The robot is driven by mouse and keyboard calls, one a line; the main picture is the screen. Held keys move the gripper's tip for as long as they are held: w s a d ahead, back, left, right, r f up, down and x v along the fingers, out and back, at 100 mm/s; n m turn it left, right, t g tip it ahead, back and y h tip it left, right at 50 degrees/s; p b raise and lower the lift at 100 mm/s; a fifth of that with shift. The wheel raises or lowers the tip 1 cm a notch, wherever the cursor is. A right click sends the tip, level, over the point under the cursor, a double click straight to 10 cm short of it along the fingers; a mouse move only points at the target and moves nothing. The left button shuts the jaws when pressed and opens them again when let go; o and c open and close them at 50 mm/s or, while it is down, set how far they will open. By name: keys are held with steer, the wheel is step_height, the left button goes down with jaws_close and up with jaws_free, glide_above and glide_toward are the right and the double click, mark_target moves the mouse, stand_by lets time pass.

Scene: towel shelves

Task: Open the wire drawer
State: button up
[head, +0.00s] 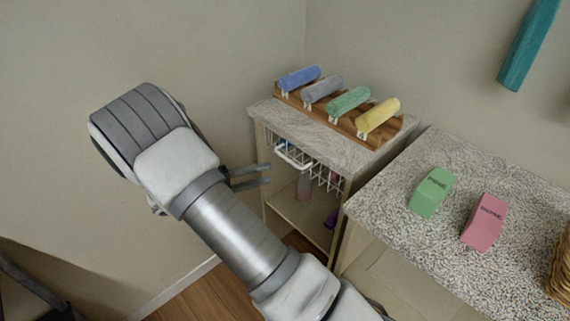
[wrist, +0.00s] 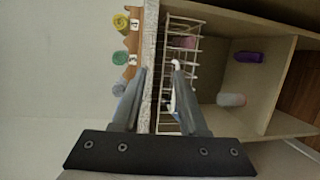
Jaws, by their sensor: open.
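The white wire drawer (head: 329,179) hangs under the top of the small shelf unit, with its white handle (head: 293,157) at the front. The drawer looks shut or nearly so. My gripper (head: 266,174) is open, to the left of the drawer front and a little below the handle in the head view. In the wrist view the open fingers (wrist: 158,72) point at the drawer (wrist: 184,38). The handle (wrist: 175,64) shows beside the right fingertip. The right finger hides part of the drawer front. I cannot tell whether finger and handle touch.
A wooden rack (head: 330,114) with blue, grey, green and yellow rolled towels stands on the shelf unit (head: 264,112). Bottles stand on the shelf below the drawer. A speckled counter (head: 470,185) with green (head: 432,193) and pink (head: 484,222) blocks is at right.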

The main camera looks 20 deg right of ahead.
mark_target(286, 157)
steer(key=w+a+f+n+t+h+b, duration=0.25)
steer(key=a+f+t, duration=0.3)
steer(key=f, duration=0.35)
steer(key=x, duration=0.6)
steer(key=b+x, duration=0.1)
steer(key=x, duration=0.5)
steer(key=w+f+x, duration=0.1)
steer(key=x, duration=0.5)
steer(key=shift+b, duration=0.4)
steer(key=shift+c, duration=0.3)
jaws_close()
